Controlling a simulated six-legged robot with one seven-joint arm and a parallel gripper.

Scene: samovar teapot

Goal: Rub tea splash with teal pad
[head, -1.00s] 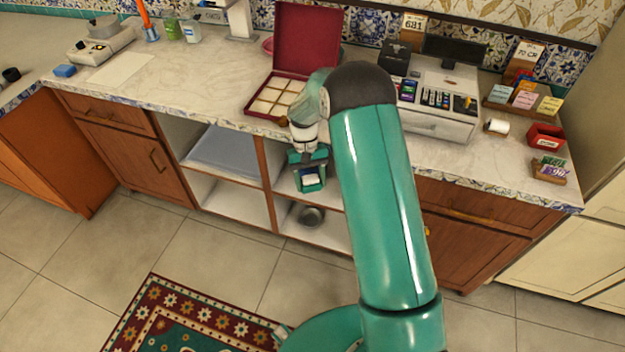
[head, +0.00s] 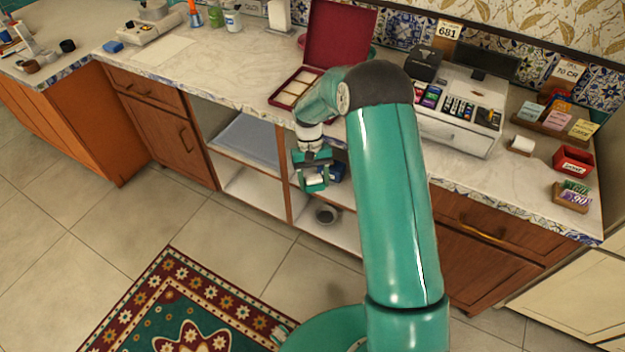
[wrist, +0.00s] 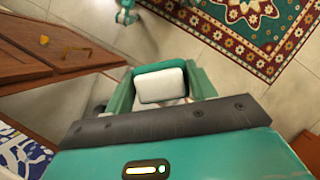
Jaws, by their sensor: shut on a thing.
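My gripper (head: 314,182) hangs below the counter's front edge, in front of the open shelves. It is shut on a pad, teal with a white face. In the wrist view the pad (wrist: 160,82) sits between the two teal fingers of my gripper (wrist: 160,90), above the floor. In the head view only a small pale part of the pad shows between the fingers. I cannot make out a tea splash in either view; my arm hides part of the counter.
The marble counter (head: 215,75) holds an open red box (head: 338,38), a cash register (head: 455,130) and a red tray (head: 573,160). A metal bowl (head: 327,215) sits on the low shelf. A patterned rug (head: 150,300) lies on otherwise open floor.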

